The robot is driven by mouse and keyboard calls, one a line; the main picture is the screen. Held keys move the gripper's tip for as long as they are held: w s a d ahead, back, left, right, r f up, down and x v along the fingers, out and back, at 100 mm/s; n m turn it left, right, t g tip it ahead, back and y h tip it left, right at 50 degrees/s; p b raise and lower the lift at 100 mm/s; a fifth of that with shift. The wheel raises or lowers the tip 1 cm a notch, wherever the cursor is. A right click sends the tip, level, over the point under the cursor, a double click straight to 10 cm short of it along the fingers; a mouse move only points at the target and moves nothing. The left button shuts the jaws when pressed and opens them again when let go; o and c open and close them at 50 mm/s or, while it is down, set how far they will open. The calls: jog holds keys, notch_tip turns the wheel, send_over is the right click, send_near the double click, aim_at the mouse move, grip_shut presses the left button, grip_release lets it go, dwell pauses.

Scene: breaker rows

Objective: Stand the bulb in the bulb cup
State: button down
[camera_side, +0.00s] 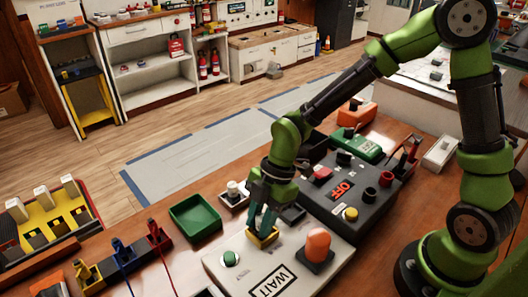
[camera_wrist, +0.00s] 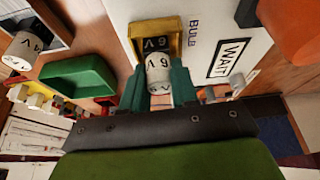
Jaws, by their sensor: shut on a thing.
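The bulb (camera_wrist: 158,70) is a white cylinder marked 6 V, between my green fingertips in the wrist view. My gripper (camera_side: 264,222) is shut on it and points down at the white panel. The bulb cup (camera_wrist: 135,32) is a yellow holder on that panel, beside the printed word BULB. It shows at my fingertips in the side view (camera_side: 262,241). The bulb overlaps the cup in the wrist view; I cannot tell whether it rests on the cup's floor. In the side view my fingers hide the bulb.
The white panel (camera_side: 225,279) carries a WAIT sign, a green button (camera_side: 230,258) and an orange knob (camera_side: 317,243). A green tray (camera_side: 195,218) and another white cylinder (camera_side: 233,188) stand to the left. A dark OFF box (camera_side: 330,205) stands close on the right.

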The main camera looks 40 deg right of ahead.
jog(key=c, duration=0.8)
grip_release()
jog(key=shift+f, duration=0.1)
jog(key=shift+c, duration=0.2)
jog(key=v, duration=1.2)
jog(key=s+d+r+m+t+h, duration=0.1)
jog(key=s+d+r+m+t, duration=0.2)
jog(key=d+m, duration=0.3)
jog(key=s+d+r+m+t+h, duration=0.1)
jog(key=s+d+r+m+t, duration=0.3)
jog(key=m, duration=1.2)
jog(key=shift+s+d+r+m+h, duration=0.3)
jog(key=shift+s+d+m, duration=0.1)
jog(key=shift+s+d, duration=0.65)
jog(key=shift+a, duration=0.15)
